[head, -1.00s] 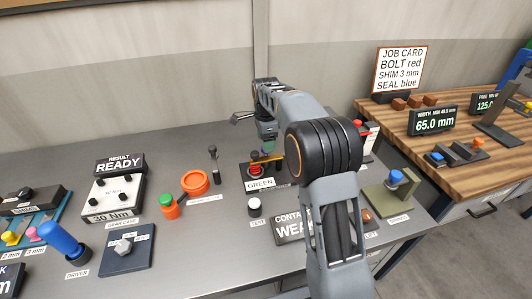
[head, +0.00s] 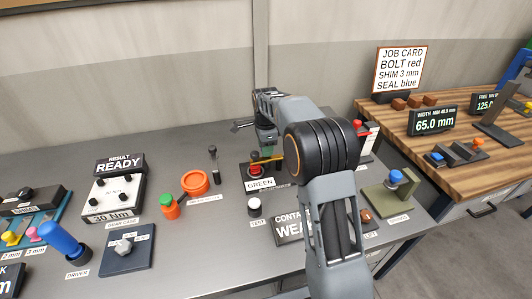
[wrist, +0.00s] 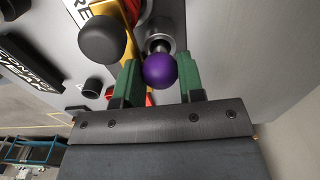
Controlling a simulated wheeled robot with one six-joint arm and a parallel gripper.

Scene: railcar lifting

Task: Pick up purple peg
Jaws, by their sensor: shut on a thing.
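The purple peg (wrist: 160,70) shows in the wrist view as a round purple knob with a short metal stem behind it. The stem runs toward a round grey metal collar (wrist: 160,38); I cannot tell whether it sits inside. My gripper (wrist: 160,78) has its two green fingers on either side of the knob and is shut on it. The purple peg cannot be made out there.
A black ball knob (wrist: 102,38) stands close to the left finger in the wrist view, by a yellow part (wrist: 125,14). In the head view, a black lever (head: 213,163) and an orange ring (head: 194,183) stand left of my arm. The bench's back left is clear.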

